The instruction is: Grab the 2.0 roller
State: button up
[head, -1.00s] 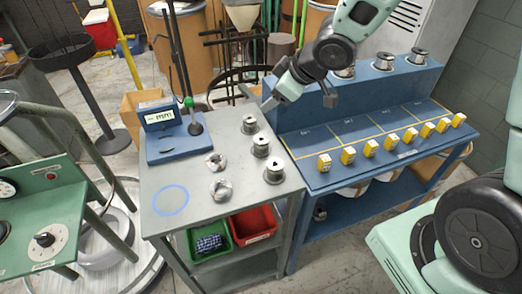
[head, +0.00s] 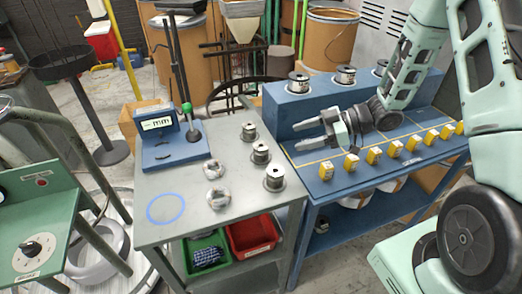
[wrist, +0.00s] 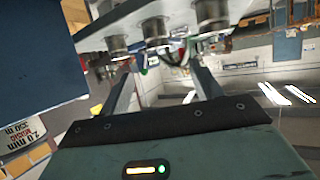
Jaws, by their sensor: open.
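Three metal rollers stand upright on the grey table: a back one (head: 249,131), a middle one (head: 261,153) and a front one (head: 274,178). I cannot read a size on any of them, so I cannot tell which is the 2.0 one. My gripper (head: 299,137) is open and empty, pointing left over the near side of the blue bench, right of the rollers and apart from them. In the wrist view, the fingers (wrist: 163,80) reach towards metal cylinders (wrist: 156,30) hanging upside down at the top.
The blue bench (head: 345,185) has several yellow blocks along its front and several spools on its raised back. A label reading "2.0 mm MUSIC" (wrist: 25,130) shows in the wrist view. Two rings, a blue-based gauge (head: 165,150) and a blue circle are on the grey table.

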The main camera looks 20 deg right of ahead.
aim_at(265, 145)
jog(key=p+x, duration=0.1)
jog(key=x, duration=0.5)
jog(key=shift+w+a+f, duration=0.1)
jog(key=shift+w+a, duration=0.1)
jog(key=shift+a, duration=0.05)
jog(key=shift+p+x, duration=0.6)
jog(key=shift+x, duration=1.75)
jog(key=shift+w+d+f, duration=0.1)
jog(key=shift+w+d, duration=0.05)
jog(key=c, duration=1.3)
